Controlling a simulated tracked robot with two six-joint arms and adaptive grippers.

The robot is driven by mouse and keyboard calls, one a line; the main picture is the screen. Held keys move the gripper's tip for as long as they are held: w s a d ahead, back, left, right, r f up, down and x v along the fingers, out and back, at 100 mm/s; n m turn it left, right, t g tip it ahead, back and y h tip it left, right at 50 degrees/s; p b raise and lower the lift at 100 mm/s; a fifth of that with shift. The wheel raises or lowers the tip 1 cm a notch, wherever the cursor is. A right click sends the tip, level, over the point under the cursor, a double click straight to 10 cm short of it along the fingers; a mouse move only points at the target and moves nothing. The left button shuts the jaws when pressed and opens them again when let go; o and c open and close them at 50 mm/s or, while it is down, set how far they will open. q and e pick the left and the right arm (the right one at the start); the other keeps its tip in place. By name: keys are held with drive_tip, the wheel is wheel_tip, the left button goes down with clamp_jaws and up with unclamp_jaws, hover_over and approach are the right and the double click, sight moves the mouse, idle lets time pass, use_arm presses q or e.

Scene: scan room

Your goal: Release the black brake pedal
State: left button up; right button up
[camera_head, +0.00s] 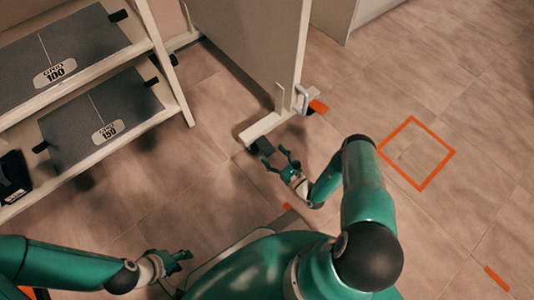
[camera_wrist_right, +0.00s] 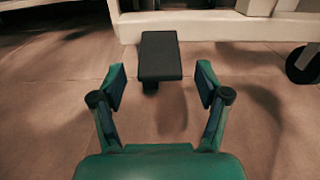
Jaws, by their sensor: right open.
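The black brake pedal (camera_wrist_right: 160,57) is a flat dark plate that sticks out from the pale base of a tall panel. In the head view the pedal (camera_head: 260,146) shows small, at the near end of the panel's foot. My right gripper (camera_head: 275,160) is open and empty just in front of it. In the right wrist view the pedal lies ahead, between and slightly beyond the open fingertips (camera_wrist_right: 160,85), with no contact visible. My left gripper (camera_head: 182,257) is low at the left, away from the pedal; its fingers are too small to read.
The tall panel (camera_head: 250,45) with a metal handle (camera_head: 301,99) stands behind the pedal. A black wheel (camera_wrist_right: 303,63) is at the right. A shelf rack (camera_head: 170,75) holding grid plates is at the left. An orange floor square (camera_head: 433,168) surrounds bare floor.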

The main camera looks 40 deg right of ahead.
use_arm(q)
drive_tip(key=shift+f+b, duration=0.35)
drive_tip(key=shift+f, duration=0.15)
use_arm(e)
drive_tip(key=shift+w+a, duration=0.1)
drive_tip(key=shift+w, duration=1.35)
